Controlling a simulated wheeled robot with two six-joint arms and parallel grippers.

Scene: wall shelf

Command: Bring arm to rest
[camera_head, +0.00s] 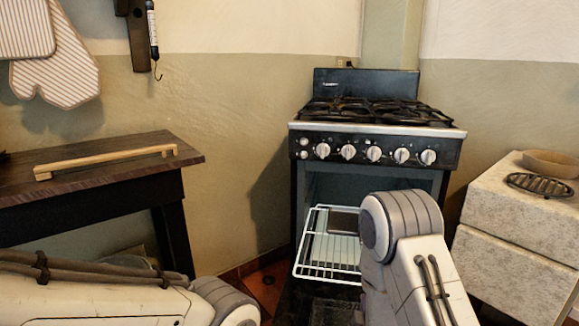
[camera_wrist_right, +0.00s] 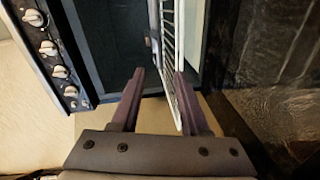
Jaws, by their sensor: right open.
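My right gripper (camera_wrist_right: 160,74) is open in the right wrist view, with its two dark fingers apart. The edge of a white wire rack (camera_wrist_right: 169,45) shows between the fingers, closer to the right one; I cannot tell whether they touch. In the head view, my right arm rises in front of the oven and its gripper is hidden. The rack (camera_head: 312,262) sticks out of the open oven there, with a dark flat piece (camera_head: 345,222) on it. My left arm lies across the bottom left of the head view; its gripper is out of view.
The black stove (camera_head: 375,150) with white knobs stands against the wall. A dark wooden table (camera_head: 100,165) with a wooden bar (camera_head: 105,161) is at left. A pale stone cabinet (camera_head: 510,215) at right bears a bowl (camera_head: 552,162) and a dark oval grate (camera_head: 541,185).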

